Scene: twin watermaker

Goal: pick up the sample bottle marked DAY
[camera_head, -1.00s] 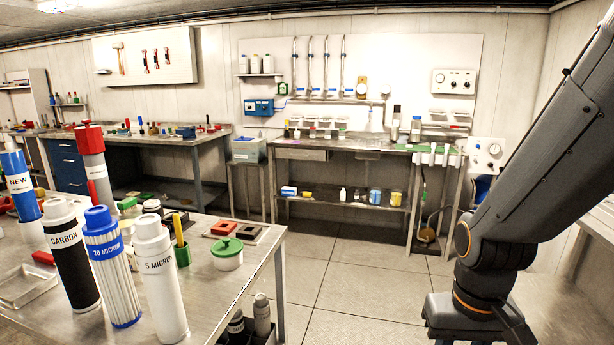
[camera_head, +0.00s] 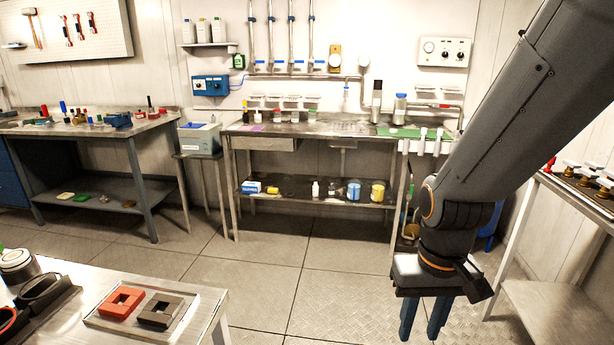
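No label reading DAY can be made out at this distance. Several small bottles stand on the far steel bench (camera_head: 262,129) against the wall, among them a small red-marked bottle (camera_head: 277,116) at its left part. A small white bottle (camera_head: 315,189) stands on the bench's lower shelf. I cannot tell which one, if any, is the DAY bottle. My gripper (camera_head: 424,322) hangs at the lower right, pointing down, with its two dark blue fingers apart and nothing seen between them. It is well in front of the far bench, touching nothing I can see.
A near table (camera_head: 205,308) at lower left holds a red square block (camera_head: 121,302) and a dark square block (camera_head: 160,309). A grey side bench (camera_head: 150,128) stands at far left, a steel rack (camera_head: 560,215) at right. Open floor (camera_head: 310,275) lies between.

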